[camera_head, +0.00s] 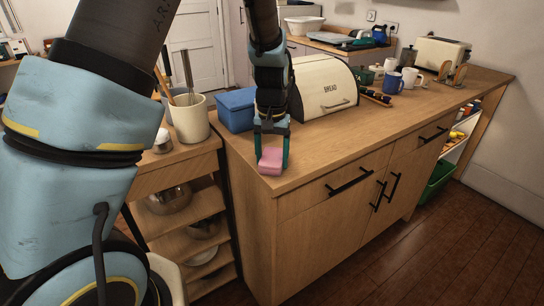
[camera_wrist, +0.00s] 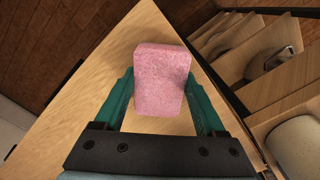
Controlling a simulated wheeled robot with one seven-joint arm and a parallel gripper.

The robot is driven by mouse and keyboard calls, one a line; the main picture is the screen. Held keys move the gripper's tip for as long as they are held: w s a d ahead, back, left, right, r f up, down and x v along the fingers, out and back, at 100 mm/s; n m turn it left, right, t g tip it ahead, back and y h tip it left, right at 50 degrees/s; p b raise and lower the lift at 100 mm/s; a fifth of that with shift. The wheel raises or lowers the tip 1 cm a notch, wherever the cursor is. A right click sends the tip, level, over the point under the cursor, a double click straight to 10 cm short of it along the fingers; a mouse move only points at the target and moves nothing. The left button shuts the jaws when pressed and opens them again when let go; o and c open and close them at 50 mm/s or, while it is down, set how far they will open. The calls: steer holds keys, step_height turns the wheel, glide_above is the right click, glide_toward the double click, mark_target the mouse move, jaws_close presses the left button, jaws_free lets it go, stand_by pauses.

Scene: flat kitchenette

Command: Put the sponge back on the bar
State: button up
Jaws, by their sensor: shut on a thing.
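A pink sponge (camera_head: 271,161) is at the near left corner of the wooden counter in the head view. The wrist view shows it as a pink block (camera_wrist: 162,80) between the two teal fingers. My gripper (camera_head: 271,152) points down and is shut on the sponge; it also shows in the wrist view (camera_wrist: 163,95). I cannot tell whether the sponge touches the counter top. The counter, or bar (camera_head: 340,135), has a bare wooden top around the sponge.
A blue box (camera_head: 234,110) and a cream bread bin (camera_head: 326,88) stand behind my gripper. A utensil crock (camera_head: 190,120) is on the lower shelf unit at left. Blue mug (camera_head: 393,83), white cups and toaster (camera_head: 442,55) stand farther right. The front counter strip is clear.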

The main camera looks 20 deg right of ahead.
mark_target(272, 158)
steer(key=o, duration=1.3)
steer(key=shift+f, duration=0.1)
steer(key=shift+c, duration=0.2)
step_height(272, 158, up, 12)
steer(key=b, duration=0.2)
steer(key=s+a+f+n, duration=0.1)
steer(key=a+f+n, duration=0.1)
steer(key=a, duration=1.3)
steer(key=s+a+f+n+t, duration=0.1)
steer(key=s+a+f+n, duration=0.1)
steer(key=a, duration=1.3)
steer(key=shift+s+f+n+t, duration=0.3)
steer(key=shift+f+n, duration=0.45)
steer(key=shift+n, duration=0.05)
